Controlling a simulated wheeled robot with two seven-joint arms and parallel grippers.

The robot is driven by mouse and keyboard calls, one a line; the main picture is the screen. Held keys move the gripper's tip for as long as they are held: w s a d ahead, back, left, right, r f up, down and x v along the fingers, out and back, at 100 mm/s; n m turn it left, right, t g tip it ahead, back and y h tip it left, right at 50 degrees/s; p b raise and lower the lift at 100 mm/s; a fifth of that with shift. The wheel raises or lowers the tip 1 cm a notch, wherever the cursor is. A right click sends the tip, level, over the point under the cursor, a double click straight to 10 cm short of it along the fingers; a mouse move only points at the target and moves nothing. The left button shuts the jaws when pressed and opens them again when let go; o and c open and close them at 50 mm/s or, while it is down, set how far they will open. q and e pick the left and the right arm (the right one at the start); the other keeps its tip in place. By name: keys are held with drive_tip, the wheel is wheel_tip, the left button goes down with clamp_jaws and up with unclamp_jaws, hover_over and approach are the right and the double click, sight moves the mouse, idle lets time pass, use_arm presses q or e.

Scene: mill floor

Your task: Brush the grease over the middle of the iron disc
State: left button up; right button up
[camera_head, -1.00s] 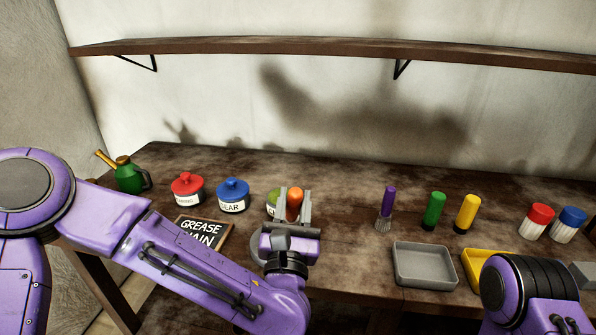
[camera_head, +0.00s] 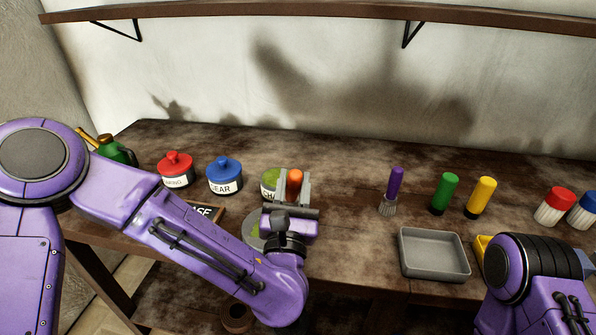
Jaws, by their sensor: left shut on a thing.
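My left gripper (camera_head: 292,190) is shut on the brush with an orange handle (camera_head: 295,180), which stands about upright between its fingers. The bristles are hidden behind the gripper. The grey iron disc (camera_head: 249,226) lies just left of and below the gripper, largely covered by my wrist.
Red (camera_head: 175,170) and blue (camera_head: 224,175) lidded jars stand left, with a slate sign (camera_head: 206,211) partly hidden in front. A purple brush (camera_head: 394,190), green (camera_head: 444,192) and yellow (camera_head: 481,197) handled tools and a grey tray (camera_head: 433,254) are right. Bare tabletop lies between gripper and purple brush.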

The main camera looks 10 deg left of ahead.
sight(295, 198)
use_arm(q)
wheel_tip(295, 198, down, 3)
drive_tip(key=shift+r+b, duration=0.1)
drive_tip(key=shift+b, duration=0.65)
drive_tip(key=shift+a, duration=0.1)
drive_tip(key=shift+a+p, duration=0.35)
drive_tip(key=shift+p, duration=0.1)
drive_tip(key=a+p, duration=0.1)
drive_tip(key=a, duration=0.1)
drive_tip(key=a+f, duration=0.1)
drive_tip(key=a, duration=0.1)
drive_tip(key=shift+p, duration=0.4)
drive_tip(key=shift+d+b, duration=1.25)
drive_tip(key=shift+d, duration=1.3)
wheel_tip(295, 198, up, 3)
drive_tip(key=shift+p, duration=0.85)
drive_tip(key=shift+a+r+p, duration=0.1)
drive_tip(key=shift+r+p, duration=0.4)
drive_tip(key=shift+r, duration=0.25)
drive_tip(key=shift+r+p, duration=1.3)
drive_tip(key=shift+r, duration=0.7)
